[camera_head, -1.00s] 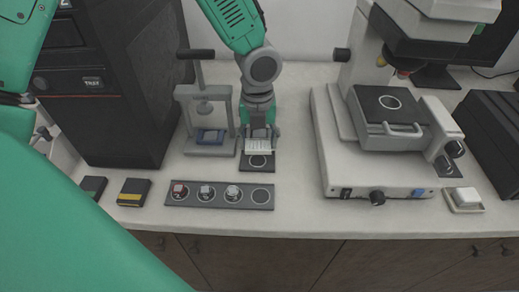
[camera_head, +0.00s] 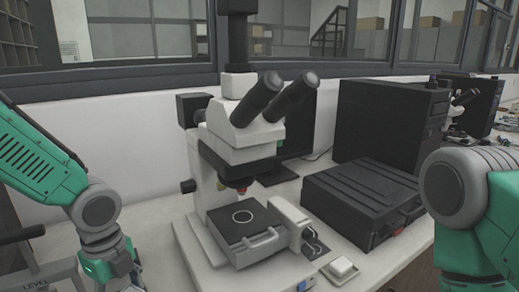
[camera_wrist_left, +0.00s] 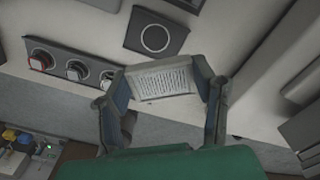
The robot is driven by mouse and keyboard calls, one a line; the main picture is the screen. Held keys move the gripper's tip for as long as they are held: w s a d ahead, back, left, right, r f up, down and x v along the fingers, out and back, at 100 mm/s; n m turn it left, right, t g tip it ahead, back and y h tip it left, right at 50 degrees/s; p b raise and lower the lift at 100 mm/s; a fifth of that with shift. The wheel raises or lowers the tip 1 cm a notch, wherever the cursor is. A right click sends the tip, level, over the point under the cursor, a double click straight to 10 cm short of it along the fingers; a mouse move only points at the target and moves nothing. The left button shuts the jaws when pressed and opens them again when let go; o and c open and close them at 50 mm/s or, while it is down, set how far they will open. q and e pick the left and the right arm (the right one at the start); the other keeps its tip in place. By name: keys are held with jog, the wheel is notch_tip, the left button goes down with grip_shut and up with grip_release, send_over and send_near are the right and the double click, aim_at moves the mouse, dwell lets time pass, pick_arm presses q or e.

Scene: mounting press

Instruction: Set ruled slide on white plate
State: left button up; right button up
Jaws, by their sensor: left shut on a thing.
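My left gripper (camera_wrist_left: 162,88) is shut on the ruled slide (camera_wrist_left: 160,76), a pale piece with fine dark lines, held between the fingertips in the left wrist view. In the head view my left arm comes down at the left, and its gripper end is cut off by the bottom edge. The slide does not show there. A small white plate-like piece (camera_head: 341,267) on a pale base sits on the bench right of the microscope; I cannot tell if it is the task's white plate. My right gripper is out of view; only its arm shows at the right.
A microscope (camera_head: 240,165) with a dark, ringed stage (camera_head: 242,222) stands mid-bench. A black case (camera_head: 362,200) and a dark computer (camera_head: 385,125) are right of it.

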pick_arm(q)
jog(key=n, duration=0.3)
jog(key=d+f+n, duration=0.1)
jog(key=n, duration=0.1)
jog(key=shift+n+b, duration=0.3)
jog(key=shift+b, duration=0.1)
jog(key=n, duration=0.3)
jog(key=n+b, duration=0.1)
jog(key=n, duration=0.1)
jog(key=shift+s+d+f, duration=0.1)
jog(key=shift+d+f, duration=0.25)
jog(key=n, duration=0.4)
jog(key=d+f+n+b, duration=0.1)
jog(key=n, duration=0.2)
jog(key=shift+s, duration=0.1)
jog(key=n, duration=0.4)
jog(key=shift+d+f+n+b, duration=0.3)
jog(key=shift+d+n+b, duration=0.05)
jog(key=shift+n, duration=0.05)
jog(key=shift+s, duration=0.1)
